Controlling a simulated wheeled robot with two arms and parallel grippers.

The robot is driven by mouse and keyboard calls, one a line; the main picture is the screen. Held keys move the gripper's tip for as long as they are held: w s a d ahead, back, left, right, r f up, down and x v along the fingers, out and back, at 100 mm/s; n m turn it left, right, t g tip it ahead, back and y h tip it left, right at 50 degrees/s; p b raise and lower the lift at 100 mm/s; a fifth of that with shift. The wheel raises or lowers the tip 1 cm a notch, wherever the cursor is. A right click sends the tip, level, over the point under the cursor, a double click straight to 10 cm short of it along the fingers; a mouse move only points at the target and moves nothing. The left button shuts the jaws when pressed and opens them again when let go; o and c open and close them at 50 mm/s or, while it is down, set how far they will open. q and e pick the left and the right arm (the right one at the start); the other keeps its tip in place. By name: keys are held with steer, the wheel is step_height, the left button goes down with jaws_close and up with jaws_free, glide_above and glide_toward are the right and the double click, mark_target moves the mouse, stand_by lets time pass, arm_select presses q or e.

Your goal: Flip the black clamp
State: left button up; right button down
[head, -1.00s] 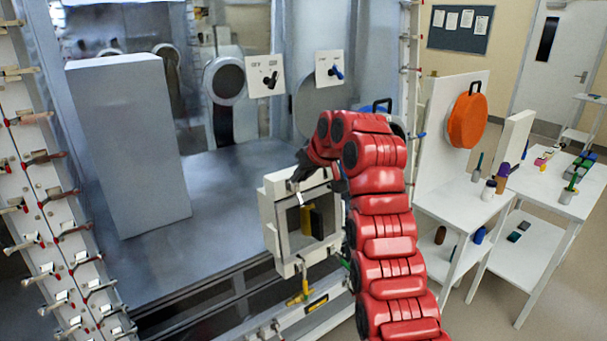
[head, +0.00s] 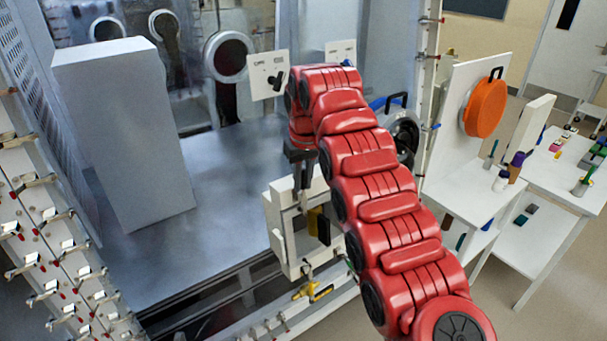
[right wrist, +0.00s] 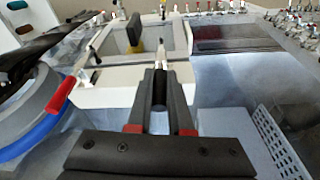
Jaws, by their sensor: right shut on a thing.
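The black clamp (right wrist: 160,92) shows in the right wrist view as a dark handle with a pale metal end, at the near edge of a white open frame box (right wrist: 105,93). My right gripper (right wrist: 161,80) is shut on this handle, one finger on each side. In the head view my right gripper (head: 300,185) points down at the top rim of the white frame box (head: 277,225); the clamp itself is mostly hidden there by the fingers. My left gripper is not in view.
A yellow and black piece (head: 319,226) is inside the frame box. A tall white block (head: 125,140) stands on the grey floor of the glovebox. Rows of toggle clamps line the left post (head: 50,235). A blue-rimmed round part (right wrist: 30,125) lies close at left in the wrist view.

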mark_target(303, 173)
stand_by(0.3)
steer(key=c, duration=0.8)
jaws_free()
steer(key=shift+w+a, duration=0.1)
steer(key=shift+w, duration=0.05)
steer(key=r+p, duration=0.2)
steer(key=r, duration=0.1)
steer(key=s+r+p, duration=0.1)
steer(key=r+p, duration=0.1)
steer(key=r, duration=0.2)
steer(key=shift+s+d+r, duration=0.2)
steer(key=shift+w, duration=0.1)
